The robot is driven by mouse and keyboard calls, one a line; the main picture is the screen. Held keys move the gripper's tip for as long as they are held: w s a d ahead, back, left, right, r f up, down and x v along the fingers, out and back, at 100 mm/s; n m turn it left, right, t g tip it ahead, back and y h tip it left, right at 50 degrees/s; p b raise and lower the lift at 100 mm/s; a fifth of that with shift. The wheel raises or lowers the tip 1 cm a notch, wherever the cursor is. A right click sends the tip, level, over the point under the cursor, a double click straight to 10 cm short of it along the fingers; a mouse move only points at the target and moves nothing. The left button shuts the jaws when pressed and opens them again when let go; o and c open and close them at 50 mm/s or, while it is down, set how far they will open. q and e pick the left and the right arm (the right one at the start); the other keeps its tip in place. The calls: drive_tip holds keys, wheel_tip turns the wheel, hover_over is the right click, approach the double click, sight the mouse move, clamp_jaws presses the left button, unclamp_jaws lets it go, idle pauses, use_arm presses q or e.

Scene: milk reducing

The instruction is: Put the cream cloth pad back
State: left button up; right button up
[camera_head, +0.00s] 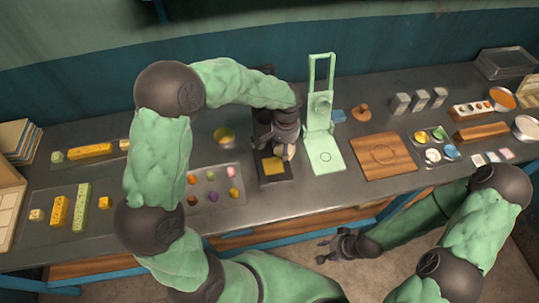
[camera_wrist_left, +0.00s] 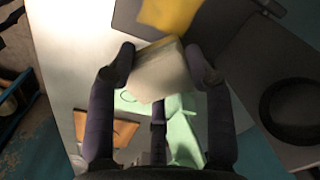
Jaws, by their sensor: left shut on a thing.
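The cream cloth pad (camera_wrist_left: 158,76) is a pale block between the fingertips of my left gripper (camera_wrist_left: 161,58) in the left wrist view. That gripper is shut on it. In the head view, my left gripper (camera_head: 281,149) points down over a dark stand (camera_head: 276,179), and a small pale part of the pad (camera_head: 290,152) shows beside the fingers. A yellow piece (camera_head: 272,165) lies on the stand's base, just in front of the gripper. Whether the pad touches it I cannot tell. My right gripper (camera_head: 322,250) hangs empty below the counter's front edge, its fingers apart.
A green stand (camera_head: 324,158) stands close to the right of my left gripper. A wooden board (camera_head: 383,156) lies further right. A tray of several colored pieces (camera_head: 222,208) lies to the left. Bare counter (camera_head: 290,205) shows in front of the dark stand.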

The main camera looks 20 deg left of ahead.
use_arm(q)
drive_tip(key=s+a+r+n+p, duration=0.1)
drive_tip(key=s+a+n+p, duration=0.2)
drive_tip(key=a, duration=0.5)
drive_tip(key=s+a+r+n+p, duration=0.1)
drive_tip(key=s+a+r+n, duration=0.1)
drive_tip(key=s+a, duration=0.55)
drive_tip(key=s+a+r+n+p, duration=0.1)
drive_tip(key=s+a+n+p, duration=0.15)
drive_tip(key=a, duration=0.75)
drive_tip(key=shift+n, duration=0.35)
drive_tip(key=w+a+f, duration=0.4)
drive_tip(key=w+a+f+b, duration=0.1)
drive_tip(key=w+a+f, duration=0.3)
drive_tip(key=a+f, duration=0.1)
drive_tip(key=shift+w+a+f, duration=0.2)
drive_tip(key=shift+a, duration=0.1)
drive_tip(key=shift+w+a+f, duration=0.2)
drive_tip(key=shift+f, duration=1.65)
drive_tip(key=shift+b, duration=0.3)
